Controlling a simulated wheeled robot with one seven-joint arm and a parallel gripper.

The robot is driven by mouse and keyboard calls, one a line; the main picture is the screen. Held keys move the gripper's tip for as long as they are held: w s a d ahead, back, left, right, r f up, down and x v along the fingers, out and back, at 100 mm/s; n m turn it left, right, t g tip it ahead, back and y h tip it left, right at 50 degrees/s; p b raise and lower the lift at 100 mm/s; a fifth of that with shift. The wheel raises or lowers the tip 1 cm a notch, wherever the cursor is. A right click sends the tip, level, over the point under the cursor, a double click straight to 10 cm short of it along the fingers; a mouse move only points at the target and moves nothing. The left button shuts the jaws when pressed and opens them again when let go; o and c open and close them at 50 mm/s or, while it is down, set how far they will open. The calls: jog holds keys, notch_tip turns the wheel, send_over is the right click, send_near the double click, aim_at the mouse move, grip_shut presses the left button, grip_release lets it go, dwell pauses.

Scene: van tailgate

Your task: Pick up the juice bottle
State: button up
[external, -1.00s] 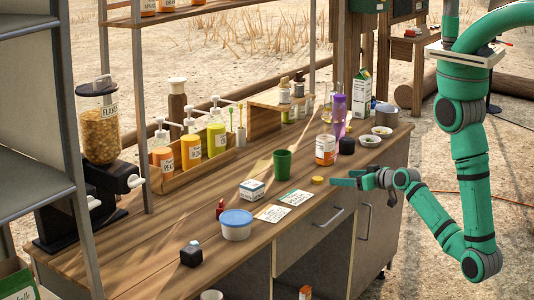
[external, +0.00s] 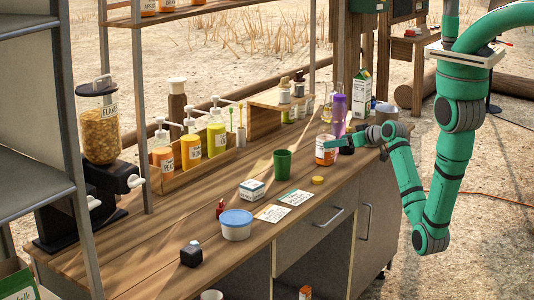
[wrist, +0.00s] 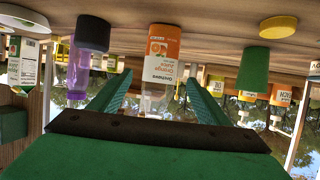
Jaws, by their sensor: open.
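The juice bottle (external: 325,155) stands upright on the wooden counter, with an orange and white label and a clear upper part. In the wrist view, which is upside down, the bottle (wrist: 162,50) appears between my two green fingers. My gripper (external: 334,143) is open and level, at the bottle's near right side in the external view. It also shows in the wrist view (wrist: 155,95), with a finger to each side of the bottle and no clear contact. In the external view a finger covers part of the bottle's label.
A dark round object (external: 347,148) and a purple bottle (external: 338,108) stand close beside the juice bottle. A green cup (external: 282,163) and a yellow lid (external: 317,180) are nearby. Bowls (external: 370,141) and a carton (external: 361,93) stand further back.

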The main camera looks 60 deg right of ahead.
jog(key=shift+x, duration=3.75)
jog(key=shift+r, duration=0.15)
jog(key=c, duration=1.2)
jog(key=shift+c, duration=0.7)
jog(key=shift+r, duration=0.15)
